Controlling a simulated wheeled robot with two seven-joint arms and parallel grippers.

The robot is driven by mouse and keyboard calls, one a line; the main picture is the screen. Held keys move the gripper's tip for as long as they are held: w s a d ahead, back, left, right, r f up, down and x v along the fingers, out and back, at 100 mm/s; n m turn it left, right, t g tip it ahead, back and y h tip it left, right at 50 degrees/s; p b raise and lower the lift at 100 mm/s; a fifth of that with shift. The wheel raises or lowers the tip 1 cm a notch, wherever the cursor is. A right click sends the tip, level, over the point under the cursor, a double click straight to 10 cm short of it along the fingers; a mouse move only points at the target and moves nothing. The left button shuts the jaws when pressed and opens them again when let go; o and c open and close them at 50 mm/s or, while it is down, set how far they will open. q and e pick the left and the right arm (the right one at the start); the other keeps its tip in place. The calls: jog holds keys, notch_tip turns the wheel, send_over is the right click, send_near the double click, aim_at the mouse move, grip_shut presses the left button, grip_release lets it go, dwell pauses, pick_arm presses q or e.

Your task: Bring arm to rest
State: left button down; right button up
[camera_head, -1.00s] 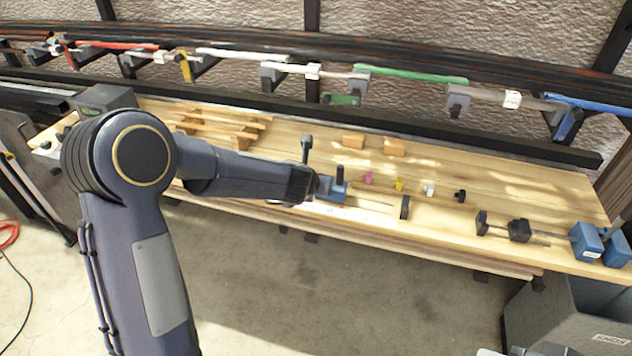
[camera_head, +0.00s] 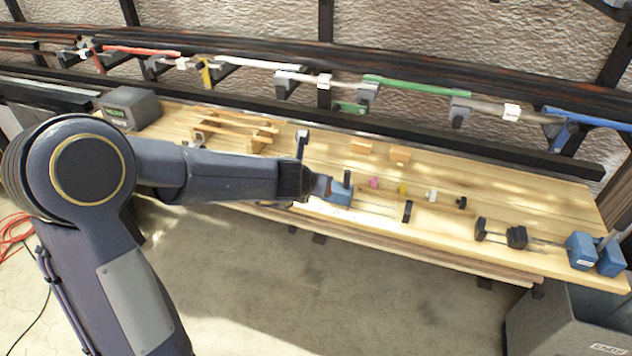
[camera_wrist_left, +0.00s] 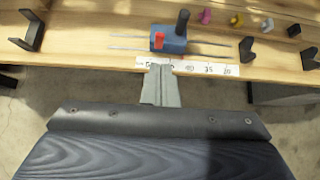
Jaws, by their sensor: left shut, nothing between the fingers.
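My left arm (camera_head: 215,175) comes in from the left in the head view and reaches across to the front of the wooden bench (camera_head: 450,240). My left gripper shows in the left wrist view (camera_wrist_left: 160,70). Its fingers are closed together with nothing between them, pointing at the bench's front edge by a white scale strip (camera_wrist_left: 215,69). A blue block (camera_wrist_left: 174,42) with a black post and a red piece lies just beyond the fingertips, apart from them as far as I can see. The block also shows past my wrist in the head view (camera_head: 340,193). My right gripper is out of view.
Coloured laths, including a green one (camera_head: 418,87), lie on wall brackets behind the bench. Small coloured pieces, black stops and blue blocks (camera_head: 582,250) stand along the bench. A grey bin (camera_head: 565,315) is at lower right. The floor in front is open.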

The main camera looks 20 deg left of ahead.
pick_arm(q)
jog(key=shift+s+r, duration=0.15)
jog(key=shift+r, duration=0.1)
dwell(0.3)
